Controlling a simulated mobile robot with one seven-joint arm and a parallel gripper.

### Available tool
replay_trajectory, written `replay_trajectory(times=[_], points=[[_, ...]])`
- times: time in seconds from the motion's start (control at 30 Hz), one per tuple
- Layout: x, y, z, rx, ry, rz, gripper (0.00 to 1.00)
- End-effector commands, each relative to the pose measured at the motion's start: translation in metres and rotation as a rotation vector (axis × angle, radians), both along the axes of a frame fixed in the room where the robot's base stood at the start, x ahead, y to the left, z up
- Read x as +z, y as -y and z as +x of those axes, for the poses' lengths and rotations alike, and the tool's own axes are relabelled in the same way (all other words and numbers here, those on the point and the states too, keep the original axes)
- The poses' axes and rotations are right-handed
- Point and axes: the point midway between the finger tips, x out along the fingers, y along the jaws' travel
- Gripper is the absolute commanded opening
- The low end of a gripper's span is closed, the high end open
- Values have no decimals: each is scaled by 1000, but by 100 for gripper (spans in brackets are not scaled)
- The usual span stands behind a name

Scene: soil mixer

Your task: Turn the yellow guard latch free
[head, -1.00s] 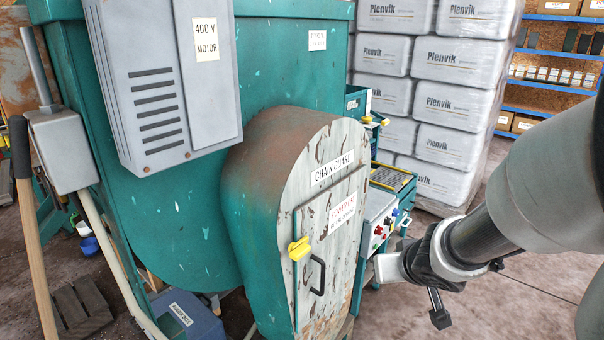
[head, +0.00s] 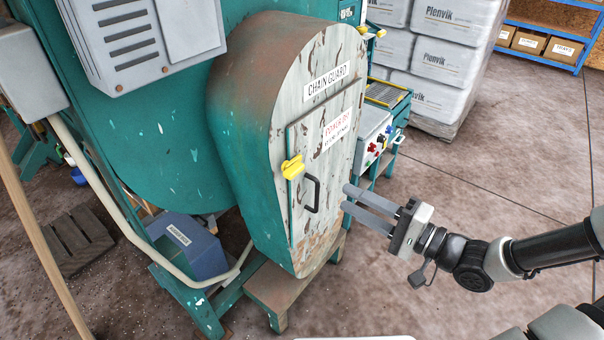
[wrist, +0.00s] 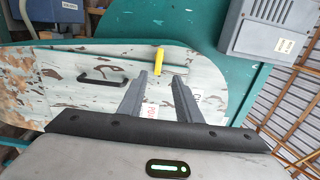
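The yellow guard latch (head: 292,167) sits on the left edge of the small door (head: 325,150) in the chain guard (head: 243,130). A black handle (head: 312,193) is on the door just below and right of the latch. My gripper (head: 347,198) is to the right of the door, its two grey fingers apart and pointing toward it, with nothing between them. In the wrist view, the latch (wrist: 159,61) shows beyond and between the fingertips (wrist: 160,77), apart from them. The black handle (wrist: 101,74) lies to the left there.
A control panel with coloured buttons (head: 375,140) stands behind the guard on the right. A grey motor box (head: 145,35) hangs above left. A low wooden step (head: 285,290) is under the guard. Wrapped Plenvik bags (head: 440,60) are stacked behind. Floor at right is clear.

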Motion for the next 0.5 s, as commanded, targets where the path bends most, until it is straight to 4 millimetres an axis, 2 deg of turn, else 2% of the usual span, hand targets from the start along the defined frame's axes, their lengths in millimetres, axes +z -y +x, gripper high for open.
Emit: replay_trajectory(times=[0.1, 0.5], points=[[-1, -23, 16, 5, 0, 2, 31], [-2, -89, 68, 4, 0, -2, 31]])
